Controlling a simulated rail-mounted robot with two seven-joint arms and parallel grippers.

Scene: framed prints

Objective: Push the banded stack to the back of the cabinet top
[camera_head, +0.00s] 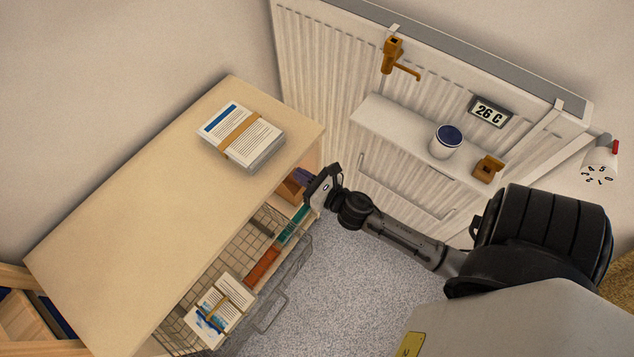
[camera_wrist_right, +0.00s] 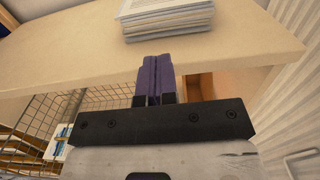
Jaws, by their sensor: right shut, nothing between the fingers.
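The banded stack (camera_head: 240,135) is a pile of printed sheets with a tan band around it. It lies flat on the pale wooden cabinet top (camera_head: 150,200), toward its far right end. In the right wrist view the stack (camera_wrist_right: 168,22) shows ahead of my fingers, with a gap of bare cabinet top (camera_wrist_right: 70,55) between. My right gripper (camera_head: 301,178) is at the front edge of the cabinet near its right end. Its purple fingers (camera_wrist_right: 155,65) are closed together and empty, apart from the stack. My left gripper is out of view.
A wire basket (camera_head: 275,310) at the cabinet's front holds another banded bundle (camera_head: 218,308). A radiator (camera_head: 330,60) on the right carries a shelf with a mug (camera_head: 446,142) and a small brown box (camera_head: 488,169). The cabinet top around the stack is clear.

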